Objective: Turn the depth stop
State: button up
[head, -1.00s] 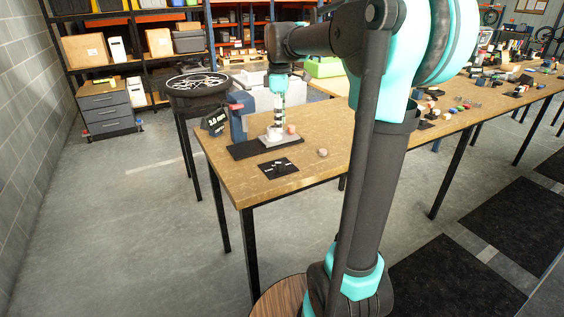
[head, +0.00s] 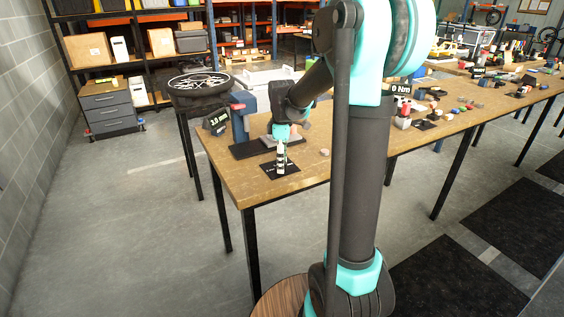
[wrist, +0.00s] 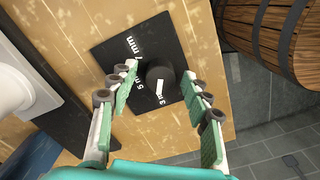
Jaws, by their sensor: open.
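The depth stop is a dark round knob (wrist: 160,80) with a white mark, on a black square plate (wrist: 113,49) with white "mm" lettering, seen in the wrist view. My gripper (wrist: 158,95) is open, with one finger on each side of the knob. I cannot tell whether a finger touches it.
The plate lies on a wooden table (head: 235,185). A dark display (head: 216,122) reading about 3.0 and a blue-grey post (head: 240,125) stand behind it. A small round pinkish thing (head: 324,152) lies to the right. Other items crowd the table's far right.

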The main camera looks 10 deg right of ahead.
grip_shut()
dwell(0.4)
jog(key=shift+m, duration=0.3)
jog(key=m, duration=1.1)
dwell(0.5)
grip_release()
